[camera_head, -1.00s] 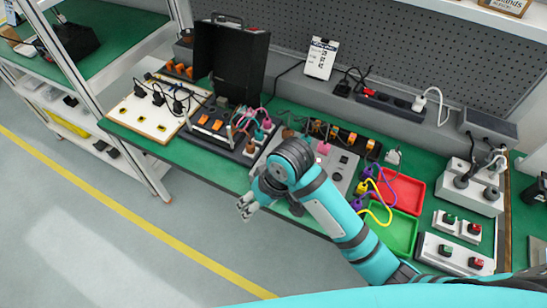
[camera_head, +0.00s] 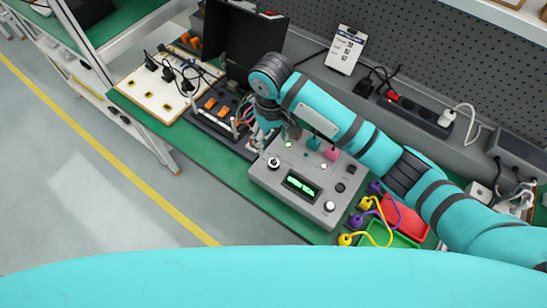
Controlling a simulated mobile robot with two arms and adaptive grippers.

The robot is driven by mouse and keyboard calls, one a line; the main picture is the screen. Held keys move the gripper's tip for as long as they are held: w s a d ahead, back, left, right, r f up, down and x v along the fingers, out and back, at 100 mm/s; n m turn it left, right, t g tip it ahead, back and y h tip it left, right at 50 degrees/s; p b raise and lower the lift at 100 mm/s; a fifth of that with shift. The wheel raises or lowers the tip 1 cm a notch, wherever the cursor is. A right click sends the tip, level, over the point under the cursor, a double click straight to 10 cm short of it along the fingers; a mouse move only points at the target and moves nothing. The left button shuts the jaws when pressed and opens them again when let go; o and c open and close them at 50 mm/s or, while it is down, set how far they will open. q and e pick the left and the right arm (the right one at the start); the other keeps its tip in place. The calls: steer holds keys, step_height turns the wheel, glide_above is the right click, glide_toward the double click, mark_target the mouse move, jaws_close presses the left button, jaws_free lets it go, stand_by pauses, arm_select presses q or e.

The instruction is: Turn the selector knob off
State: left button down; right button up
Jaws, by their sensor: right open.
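A grey control box (camera_head: 262,178) sits on the green bench, with a lit green display (camera_head: 301,186). A round dark knob with a pale rim (camera_head: 273,162) is at the box's left corner, and a white-topped knob (camera_head: 330,207) is at its front right. I cannot tell from labels which is the selector knob. My right gripper (camera_head: 262,142) points down beside the left-corner knob, open; its fingertips are partly hidden and contact is unclear. My left gripper is not in view.
Pink and teal plugs stand on the box's back part. Yellow and purple leads (camera_head: 372,222) lie at its right, by a red tray (camera_head: 405,218) and a green tray. A black open case (camera_head: 240,40) and a white socket board (camera_head: 160,92) are at the left.

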glide_above(274, 162)
step_height(274, 162, down, 4)
steer(key=shift+s+f+p, duration=0.1)
steer(key=shift+f+p, duration=0.05)
steer(key=shift+p, duration=0.15)
step_height(274, 162, down, 5)
steer(key=shift+f+p, duration=0.1)
steer(key=shift+p, duration=0.2)
step_height(274, 162, down, 2)
steer(key=shift+f, duration=0.65)
steer(key=c, duration=0.4)
jaws_close()
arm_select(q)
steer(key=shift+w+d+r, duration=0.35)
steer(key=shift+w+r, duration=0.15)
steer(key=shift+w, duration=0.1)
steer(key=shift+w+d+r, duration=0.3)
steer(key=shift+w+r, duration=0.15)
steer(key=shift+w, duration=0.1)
